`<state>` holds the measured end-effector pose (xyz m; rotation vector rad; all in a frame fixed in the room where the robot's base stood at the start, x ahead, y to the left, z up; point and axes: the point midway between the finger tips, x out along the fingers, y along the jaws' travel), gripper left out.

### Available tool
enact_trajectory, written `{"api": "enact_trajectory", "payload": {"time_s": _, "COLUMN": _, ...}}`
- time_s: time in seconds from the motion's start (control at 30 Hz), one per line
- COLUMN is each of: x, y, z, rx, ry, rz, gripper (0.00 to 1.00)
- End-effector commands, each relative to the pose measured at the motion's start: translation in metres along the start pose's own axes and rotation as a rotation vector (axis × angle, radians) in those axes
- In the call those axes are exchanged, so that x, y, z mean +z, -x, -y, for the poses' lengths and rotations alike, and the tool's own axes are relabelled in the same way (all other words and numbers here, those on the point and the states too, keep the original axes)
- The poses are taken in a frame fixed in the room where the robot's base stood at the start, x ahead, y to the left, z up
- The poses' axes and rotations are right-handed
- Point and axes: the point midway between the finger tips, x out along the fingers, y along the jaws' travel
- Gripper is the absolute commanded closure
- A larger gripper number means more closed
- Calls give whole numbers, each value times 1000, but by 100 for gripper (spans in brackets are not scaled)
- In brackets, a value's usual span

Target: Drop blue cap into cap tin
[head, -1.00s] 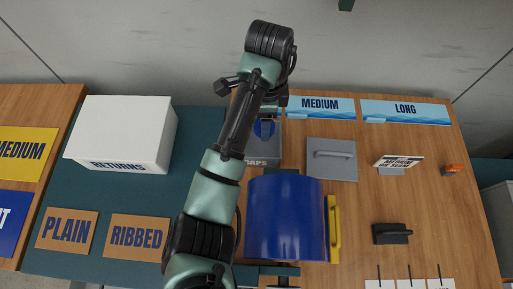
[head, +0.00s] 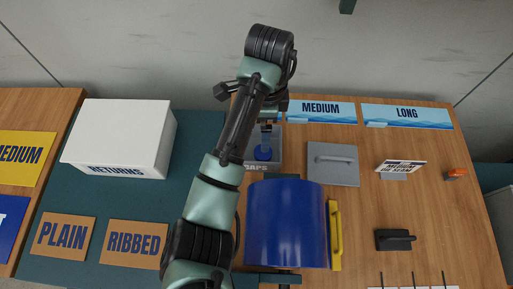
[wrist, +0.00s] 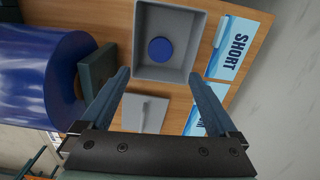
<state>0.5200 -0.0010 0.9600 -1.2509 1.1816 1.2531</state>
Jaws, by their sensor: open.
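The blue cap (head: 263,153) lies flat on the floor of the grey cap tin (head: 276,160), whose front reads CAPS. The wrist view shows the round blue cap (wrist: 160,49) inside the square tin (wrist: 168,73), apart from its walls. My gripper (wrist: 158,75) is open and empty, its two fingers spread wide above the tin. In the head view my gripper (head: 267,126) is over the back of the tin, and my arm hides the tin's left part.
A large blue roll (head: 287,225) stands in front of the tin. A grey lid with a handle (head: 333,165) lies right of it. A white RETURNS box (head: 120,135) stands at left. Blue MEDIUM (head: 320,111) and LONG (head: 407,115) signs line the back.

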Motion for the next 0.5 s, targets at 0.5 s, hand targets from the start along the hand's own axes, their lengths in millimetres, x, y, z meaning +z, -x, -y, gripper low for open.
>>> {"api": "enact_trajectory", "payload": {"time_s": 0.5, "x": 1, "y": 103, "z": 1, "rx": -5, "ry": 0, "rz": 3, "gripper": 5}}
